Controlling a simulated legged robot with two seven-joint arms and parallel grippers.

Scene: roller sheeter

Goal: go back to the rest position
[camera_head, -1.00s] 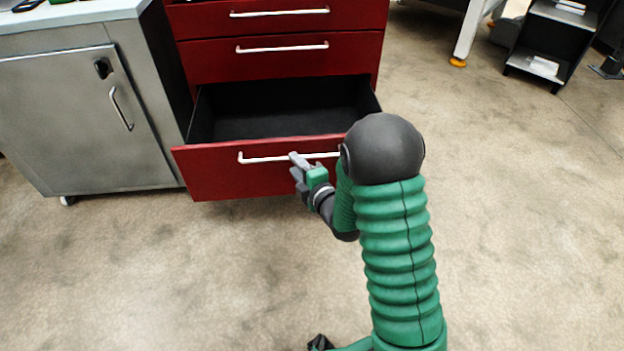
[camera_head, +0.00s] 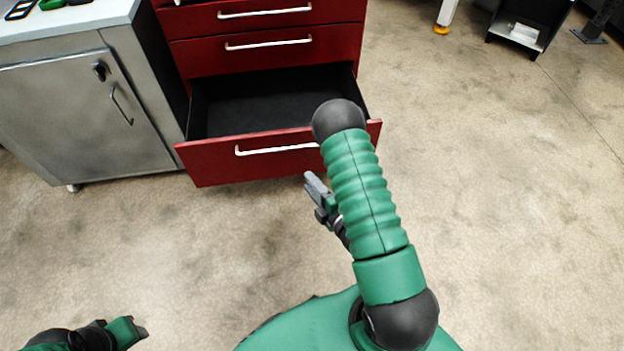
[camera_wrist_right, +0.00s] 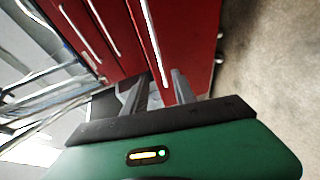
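My right gripper (camera_head: 318,188) is in front of the red cabinet, just below the open drawer's front, clear of the drawer handle (camera_head: 277,149). In the right wrist view its two fingers (camera_wrist_right: 160,88) stand apart with red cabinet showing between them, so it is open and empty. My left gripper (camera_head: 134,329) is low at the bottom left over bare floor, small and partly cut off; whether it is open is unclear. The red drawer (camera_head: 225,162) is pulled out, and its black inside looks empty.
A grey metal cabinet (camera_head: 75,115) with a pale top stands left of the red drawers. Two closed drawers (camera_head: 290,60) are above the open one. A dark shelf (camera_head: 520,30) is at the upper right. The floor in front and to the right is clear.

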